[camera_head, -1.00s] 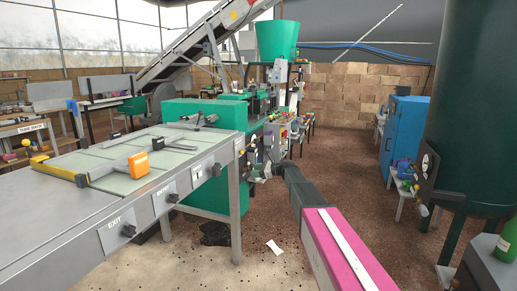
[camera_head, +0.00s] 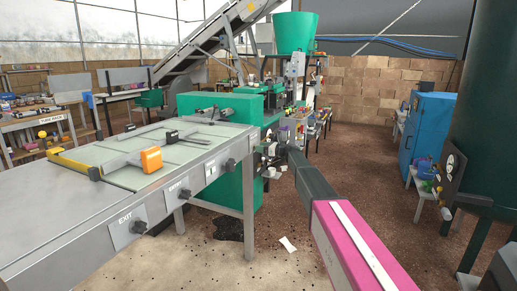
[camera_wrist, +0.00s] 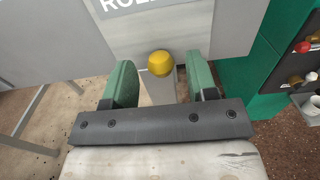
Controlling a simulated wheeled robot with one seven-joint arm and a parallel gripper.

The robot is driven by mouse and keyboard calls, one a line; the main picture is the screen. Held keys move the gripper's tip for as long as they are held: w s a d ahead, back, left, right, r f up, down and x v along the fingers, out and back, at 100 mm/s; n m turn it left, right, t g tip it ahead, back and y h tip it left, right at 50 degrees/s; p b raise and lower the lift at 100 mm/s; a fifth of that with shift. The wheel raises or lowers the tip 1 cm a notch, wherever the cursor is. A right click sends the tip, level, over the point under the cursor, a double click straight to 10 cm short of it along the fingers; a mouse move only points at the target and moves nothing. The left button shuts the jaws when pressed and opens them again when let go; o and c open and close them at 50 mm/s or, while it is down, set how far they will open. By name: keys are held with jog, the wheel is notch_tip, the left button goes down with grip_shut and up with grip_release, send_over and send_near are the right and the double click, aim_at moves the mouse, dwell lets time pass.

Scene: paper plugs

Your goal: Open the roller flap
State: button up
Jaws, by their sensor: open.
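In the wrist view a grey panel (camera_wrist: 228,30) carries a sign (camera_wrist: 136,5) whose cut-off letters begin "ROL". A round yellow knob (camera_wrist: 160,63) stands below the sign on a pale upright piece (camera_wrist: 160,88). My gripper (camera_wrist: 159,66) is open, with one green finger on each side of the knob. Gaps show between the knob and both fingers. I cannot tell how deep the knob sits between them. In the head view my arm reaches forward beside the far end of the grey table (camera_head: 62,215); the knob cannot be made out there.
A blue cabinet (camera_head: 428,130) stands at the right. Brown floor between is open.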

jog(key=shift+x, duration=1)
grip_shut()
